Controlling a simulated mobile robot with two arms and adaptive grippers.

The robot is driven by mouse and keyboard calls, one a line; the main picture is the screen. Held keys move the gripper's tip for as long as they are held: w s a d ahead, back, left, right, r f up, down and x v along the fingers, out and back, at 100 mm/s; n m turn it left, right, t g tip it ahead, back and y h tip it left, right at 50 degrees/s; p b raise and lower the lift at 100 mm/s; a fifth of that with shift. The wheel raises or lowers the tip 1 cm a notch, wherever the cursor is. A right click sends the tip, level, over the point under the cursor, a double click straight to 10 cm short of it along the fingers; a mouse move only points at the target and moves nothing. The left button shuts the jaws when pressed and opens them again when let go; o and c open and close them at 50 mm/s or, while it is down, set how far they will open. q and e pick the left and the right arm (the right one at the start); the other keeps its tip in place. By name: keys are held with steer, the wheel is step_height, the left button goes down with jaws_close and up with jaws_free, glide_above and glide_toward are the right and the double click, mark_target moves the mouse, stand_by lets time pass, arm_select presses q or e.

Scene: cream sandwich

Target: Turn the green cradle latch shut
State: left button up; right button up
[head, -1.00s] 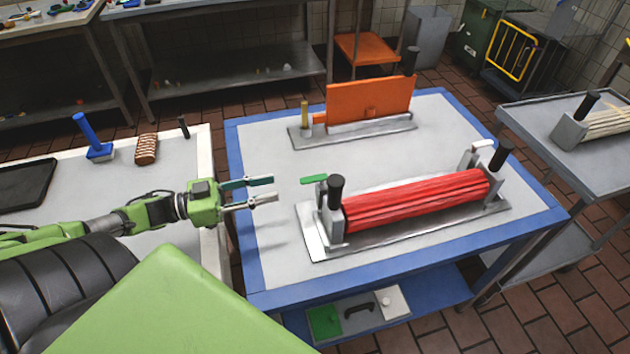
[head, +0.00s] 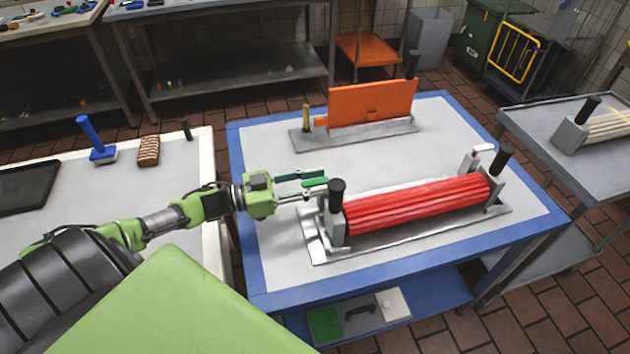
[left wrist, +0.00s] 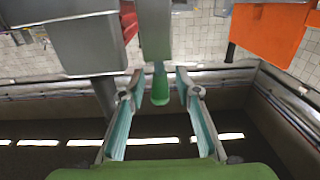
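The green latch (head: 315,182) is a short bar at the left end of the metal cradle (head: 318,244), pointing left from the grey end block beside a black knob (head: 337,190). The cradle holds a red ribbed roller (head: 420,202). My left gripper (head: 318,184) is at the latch, its two fingers apart, one on the far side and one on the near side. In the left wrist view the green latch (left wrist: 160,88) sits between the open fingers, with gaps on both sides. Contact is not visible. My right gripper is in neither view.
A white-tipped latch (head: 483,148) is at the cradle's right end. An orange plate (head: 372,102) on a metal base stands behind. The blue-edged table (head: 252,250) has bare room at its left. A side table with a blue-handled tool (head: 90,138) is left.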

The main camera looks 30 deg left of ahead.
arm_select(q)
jaws_close()
steer(key=shift+s+d+r+y+p, duration=0.15)
steer(key=shift+y+p, duration=0.15)
steer(key=shift+p, duration=0.3)
steer(key=n+t+y+p, duration=0.1)
steer(key=y+p, duration=0.1)
steer(key=n+t+y+p, duration=0.1)
steer(key=n+y+p, duration=0.1)
steer(key=n+t+y+p, duration=0.1)
steer(key=p, duration=0.2)
steer(key=shift+s+d+r+n+y, duration=0.15)
steer(key=shift+d+n+y, duration=0.2)
steer(key=shift+n+y, duration=0.05)
steer(key=n+y, duration=0.1)
steer(key=y+p, duration=0.1)
steer(key=n+t+y, duration=0.1)
steer(key=y, duration=0.1)
steer(key=shift+d+f+n+p, duration=0.2)
steer(key=shift+d+n+p, duration=0.1)
steer(key=shift+p, duration=0.1)
steer(key=shift+d+f+n+y, duration=0.1)
steer(key=shift+n+y, duration=0.65)
steer(key=shift+y, duration=0.5)
steer(key=shift+d+n+y, duration=0.1)
steer(key=shift+n+y, duration=0.65)
steer(key=shift+y, duration=0.5)
